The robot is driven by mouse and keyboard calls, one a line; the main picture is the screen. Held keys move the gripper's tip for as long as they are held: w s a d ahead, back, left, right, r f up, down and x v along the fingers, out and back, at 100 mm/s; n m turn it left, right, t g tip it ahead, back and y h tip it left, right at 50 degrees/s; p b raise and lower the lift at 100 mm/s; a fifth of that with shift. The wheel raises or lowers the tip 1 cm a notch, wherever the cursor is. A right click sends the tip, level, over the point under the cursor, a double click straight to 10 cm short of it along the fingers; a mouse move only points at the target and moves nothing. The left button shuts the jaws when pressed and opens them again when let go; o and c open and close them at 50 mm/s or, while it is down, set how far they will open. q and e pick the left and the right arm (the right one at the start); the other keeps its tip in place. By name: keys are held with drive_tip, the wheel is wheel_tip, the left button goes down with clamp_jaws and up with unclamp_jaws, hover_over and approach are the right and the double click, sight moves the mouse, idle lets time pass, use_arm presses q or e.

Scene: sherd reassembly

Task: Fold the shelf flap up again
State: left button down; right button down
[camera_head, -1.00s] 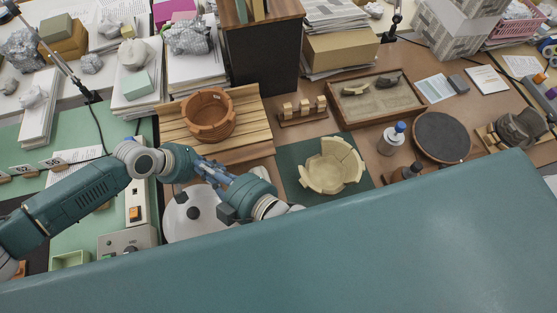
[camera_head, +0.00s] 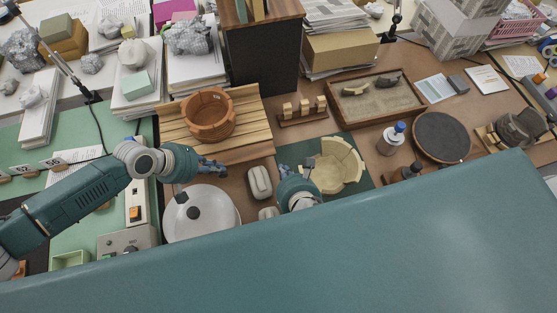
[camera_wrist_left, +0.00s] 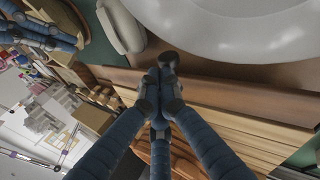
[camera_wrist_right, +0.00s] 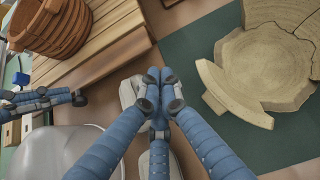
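The slatted wooden shelf (camera_head: 248,117) carries an orange-brown ringed pot (camera_head: 209,113). A plain board along its front edge (camera_head: 243,155), likely the flap, also shows in the left wrist view (camera_wrist_left: 225,100); I cannot tell its exact angle. My left gripper (camera_head: 216,166) is at this front edge, its fingertips together over the board in the left wrist view (camera_wrist_left: 160,88); contact is unclear. My right gripper (camera_head: 285,171) is between the shelf and the cream pot (camera_head: 325,172), fingertips together and empty in the right wrist view (camera_wrist_right: 160,90).
A white round dish-like object (camera_head: 205,225) lies in front of the shelf. Two small whitish rounded objects (camera_head: 260,182) lie between it and the green mat (camera_head: 360,181). A small block rack (camera_head: 302,112) and a dark cabinet (camera_head: 262,58) stand behind.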

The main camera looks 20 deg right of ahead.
drive_tip(key=x, duration=0.8)
drive_tip(key=shift+w, duration=0.1)
